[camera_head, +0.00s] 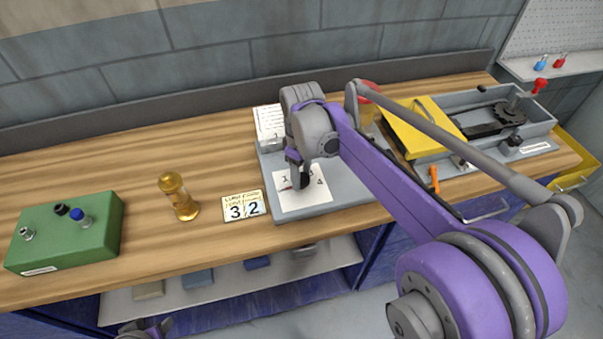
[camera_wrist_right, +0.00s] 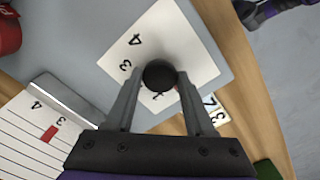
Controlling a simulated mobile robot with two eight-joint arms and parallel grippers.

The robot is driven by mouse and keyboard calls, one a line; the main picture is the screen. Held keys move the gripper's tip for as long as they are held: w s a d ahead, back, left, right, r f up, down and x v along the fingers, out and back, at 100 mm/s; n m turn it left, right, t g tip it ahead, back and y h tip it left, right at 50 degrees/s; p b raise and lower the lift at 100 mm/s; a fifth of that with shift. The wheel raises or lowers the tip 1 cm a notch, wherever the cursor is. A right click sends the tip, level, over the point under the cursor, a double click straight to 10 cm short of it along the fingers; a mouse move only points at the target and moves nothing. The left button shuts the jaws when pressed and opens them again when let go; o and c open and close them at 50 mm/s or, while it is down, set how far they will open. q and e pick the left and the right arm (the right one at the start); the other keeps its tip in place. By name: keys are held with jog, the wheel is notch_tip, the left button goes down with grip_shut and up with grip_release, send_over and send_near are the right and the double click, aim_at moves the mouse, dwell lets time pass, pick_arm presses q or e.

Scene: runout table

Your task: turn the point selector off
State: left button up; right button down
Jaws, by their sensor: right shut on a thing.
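The point selector is a black round knob (camera_wrist_right: 160,76) on a white numbered plate (camera_head: 312,200), which lies on a grey panel (camera_head: 345,194). In the wrist view this plate (camera_wrist_right: 197,57) shows a 4 and a 3 on its left side. My right gripper (camera_head: 300,178) comes down from above with its two fingers shut on the knob. The gripper and arm hide part of the dial, and I cannot tell which mark the knob points to. My left gripper (camera_head: 145,330) shows only in part at the bottom edge, and its jaws cannot be made out.
Left of the panel are a number card (camera_head: 244,207), a brass hourglass (camera_head: 178,197) and a green switch box (camera_head: 68,233). A lined card (camera_head: 269,122) stands behind the dial. A yellow-lidded grey machine (camera_head: 425,125) stands right, behind my arm. Bare wood lies at the left back.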

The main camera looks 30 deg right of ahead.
aim_at(302, 178)
dwell(0.3)
jog(key=shift+c, duration=1.3)
grip_release()
jog(key=shift+r, duration=0.1)
notch_tip(302, 178, up, 11)
jog(key=shift+f+p, duration=0.2)
jog(key=shift+p, duration=0.2)
